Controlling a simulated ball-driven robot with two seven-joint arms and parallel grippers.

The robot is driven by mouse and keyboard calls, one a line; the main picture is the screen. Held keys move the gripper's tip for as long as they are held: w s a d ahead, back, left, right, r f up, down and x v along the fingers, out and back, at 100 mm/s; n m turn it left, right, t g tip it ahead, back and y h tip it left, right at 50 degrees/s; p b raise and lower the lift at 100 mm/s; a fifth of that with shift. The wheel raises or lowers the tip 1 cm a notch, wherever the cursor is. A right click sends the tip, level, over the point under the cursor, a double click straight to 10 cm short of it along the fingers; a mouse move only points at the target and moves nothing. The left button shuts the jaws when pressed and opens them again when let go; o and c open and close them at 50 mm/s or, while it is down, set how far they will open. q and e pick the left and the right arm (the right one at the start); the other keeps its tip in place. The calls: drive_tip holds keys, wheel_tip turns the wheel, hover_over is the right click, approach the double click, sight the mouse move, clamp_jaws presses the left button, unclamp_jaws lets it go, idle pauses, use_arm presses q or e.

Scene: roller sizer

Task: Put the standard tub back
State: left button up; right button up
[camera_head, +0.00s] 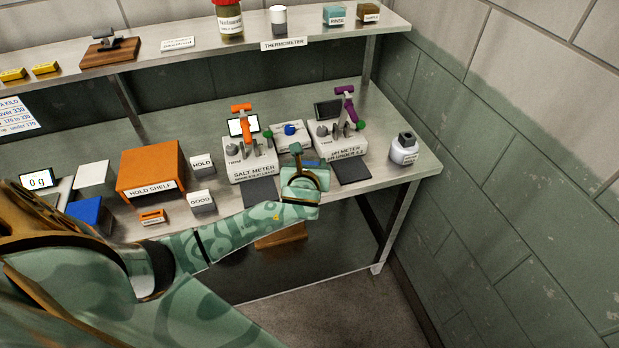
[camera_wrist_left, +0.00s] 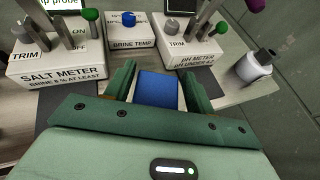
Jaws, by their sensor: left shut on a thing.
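My left gripper (camera_head: 296,152) reaches over the bench's front side, before the salt meter (camera_head: 250,160) and pH meter (camera_head: 338,138). It is shut on a blue tub (camera_wrist_left: 158,90), which shows between the two fingers in the left wrist view. I see no label on it, so I cannot tell from its face whether it is the standard tub. In the head view only a bit of blue (camera_head: 312,164) shows beside the gripper. On the upper shelf stand a teal tub labelled rinse (camera_head: 336,16) and a brown tub (camera_head: 369,13). My right gripper is not in view.
A white bottle (camera_head: 404,150) stands at the bench's right end. Between the meters is a brine temp box (camera_head: 291,134). Dark mats (camera_head: 350,169) lie before the meters. An orange hold shelf (camera_head: 150,166) and a good block (camera_head: 201,201) stand left. The wall closes the right side.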

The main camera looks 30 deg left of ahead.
use_arm(q)
drive_tip(key=w+f, duration=0.1)
drive_tip(key=w+a+f+b, duration=0.1)
drive_tip(key=shift+a+f, duration=0.15)
drive_tip(key=shift+f, duration=0.2)
wheel_tip(320, 180, down, 4)
drive_tip(key=shift+w+r+b, duration=0.1)
drive_tip(key=shift+r+b, duration=0.1)
drive_tip(key=shift+b, duration=0.55)
drive_tip(key=shift+r, duration=0.1)
